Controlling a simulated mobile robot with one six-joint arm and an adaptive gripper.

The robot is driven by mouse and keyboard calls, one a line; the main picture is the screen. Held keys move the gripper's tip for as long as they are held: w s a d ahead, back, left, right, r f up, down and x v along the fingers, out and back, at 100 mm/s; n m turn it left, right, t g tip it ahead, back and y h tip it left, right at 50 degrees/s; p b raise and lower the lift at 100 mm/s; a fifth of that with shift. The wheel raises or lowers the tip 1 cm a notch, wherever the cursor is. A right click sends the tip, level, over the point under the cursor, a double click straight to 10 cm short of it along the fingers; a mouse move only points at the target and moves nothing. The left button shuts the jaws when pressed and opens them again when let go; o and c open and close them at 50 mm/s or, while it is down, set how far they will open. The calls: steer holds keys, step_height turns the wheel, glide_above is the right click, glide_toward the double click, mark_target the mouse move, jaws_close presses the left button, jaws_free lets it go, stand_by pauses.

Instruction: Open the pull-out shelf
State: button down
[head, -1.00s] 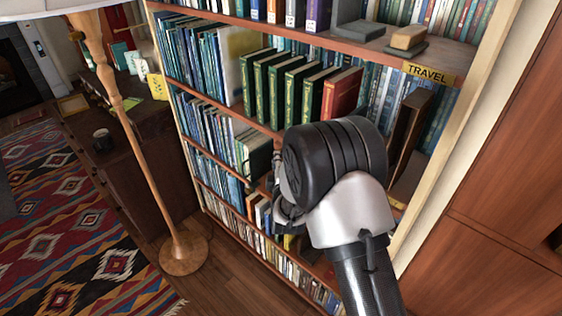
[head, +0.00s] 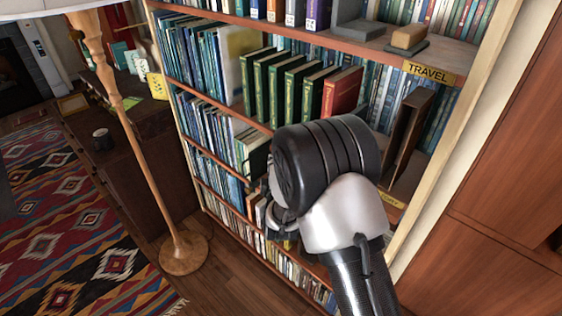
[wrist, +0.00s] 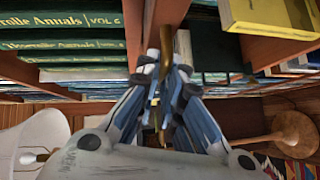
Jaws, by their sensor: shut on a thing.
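My gripper (wrist: 166,88) is shut on a narrow brass-coloured piece, which looks like a handle (wrist: 183,45), in the wrist view. It is at the front of a brown wooden shelf edge (wrist: 163,14); which board the piece is fixed to is hard to tell. In the head view my dark wrist and pale arm cover most of the gripper and the middle of the bookcase (head: 213,115). Whether a shelf stands out from the bookcase there is hidden.
Green books (head: 290,90) and a red book (head: 342,92) stand above my wrist. A floor lamp (head: 183,254) stands left of the bookcase, on wooden floor near a patterned rug (head: 75,220). A wooden cabinet (head: 500,200) is at the right.

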steer(key=s+a+p, duration=0.1)
steer(key=s+a, duration=1.2)
steer(key=s, duration=0.4)
steer(key=shift+a, duration=0.15)
steer(key=c, duration=1.7)
jaws_free()
steer(key=shift+s, duration=0.15)
steer(key=v, duration=1.1)
steer(key=shift+s, duration=0.4)
